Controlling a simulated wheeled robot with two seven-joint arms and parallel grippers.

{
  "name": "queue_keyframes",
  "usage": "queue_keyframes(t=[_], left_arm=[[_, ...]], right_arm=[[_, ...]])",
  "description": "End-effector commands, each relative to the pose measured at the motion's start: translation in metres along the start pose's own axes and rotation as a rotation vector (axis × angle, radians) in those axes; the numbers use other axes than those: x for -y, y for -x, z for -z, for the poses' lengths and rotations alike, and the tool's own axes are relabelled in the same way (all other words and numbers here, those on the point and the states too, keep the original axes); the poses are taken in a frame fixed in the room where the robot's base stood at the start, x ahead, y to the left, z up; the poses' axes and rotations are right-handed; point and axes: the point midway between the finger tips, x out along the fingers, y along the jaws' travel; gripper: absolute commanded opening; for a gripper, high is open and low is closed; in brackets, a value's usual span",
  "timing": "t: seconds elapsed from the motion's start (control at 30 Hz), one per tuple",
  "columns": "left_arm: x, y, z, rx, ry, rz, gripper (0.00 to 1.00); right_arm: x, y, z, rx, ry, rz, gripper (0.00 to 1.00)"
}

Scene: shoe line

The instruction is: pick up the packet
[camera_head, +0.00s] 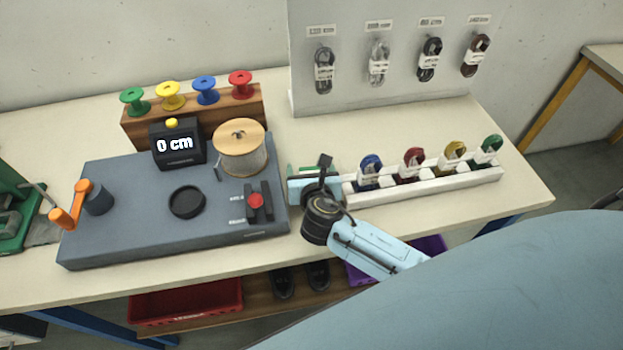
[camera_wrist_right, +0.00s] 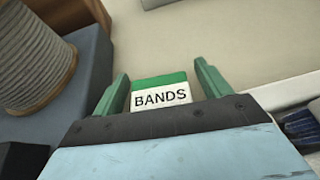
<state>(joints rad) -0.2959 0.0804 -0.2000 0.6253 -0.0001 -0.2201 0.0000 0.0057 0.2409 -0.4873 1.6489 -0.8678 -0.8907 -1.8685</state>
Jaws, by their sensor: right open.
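The packet (camera_wrist_right: 158,80), white with a green top band and the word BANDS, lies on the table in the right wrist view. My right gripper (camera_wrist_right: 161,68) is open, with its two green fingers on either side of the packet. I cannot tell whether they touch it. In the head view my right gripper (camera_head: 302,171) is low over the table, between the grey machine and the white rack. There the packet is mostly or wholly hidden by my gripper. My left gripper is not in view.
The grey winding machine (camera_head: 130,225) with a thread spool (camera_head: 240,150) stands close on the left. A white rack (camera_head: 430,186) of coloured lace bundles is close on the right. A white display board (camera_head: 350,95) stands behind. The table between board and rack is clear.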

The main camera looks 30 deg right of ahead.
Motion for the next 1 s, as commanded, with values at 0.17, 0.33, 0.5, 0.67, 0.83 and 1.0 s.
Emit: queue_keyframes(t=[0.17, 0.33, 0.5, 0.67, 0.83, 1.0], left_arm=[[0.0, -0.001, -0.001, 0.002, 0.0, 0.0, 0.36], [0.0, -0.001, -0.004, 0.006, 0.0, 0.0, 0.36], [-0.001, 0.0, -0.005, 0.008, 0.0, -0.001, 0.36], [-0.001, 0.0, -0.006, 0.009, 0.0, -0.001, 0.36], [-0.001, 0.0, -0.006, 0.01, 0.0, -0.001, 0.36], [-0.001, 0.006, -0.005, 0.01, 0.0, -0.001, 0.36]], right_arm=[[0.0, -0.004, 0.0, -0.001, 0.0, 0.0, 0.76], [0.0, -0.003, 0.0, -0.001, 0.0, 0.0, 0.66], [0.0, -0.003, 0.0, 0.0, 0.0, 0.0, 0.44], [0.0, -0.003, 0.0, 0.001, 0.0, 0.0, 0.26], [0.0, -0.003, -0.001, 0.001, 0.0, 0.0, 0.26], [0.0, 0.003, -0.016, 0.004, -0.001, -0.001, 0.26]])
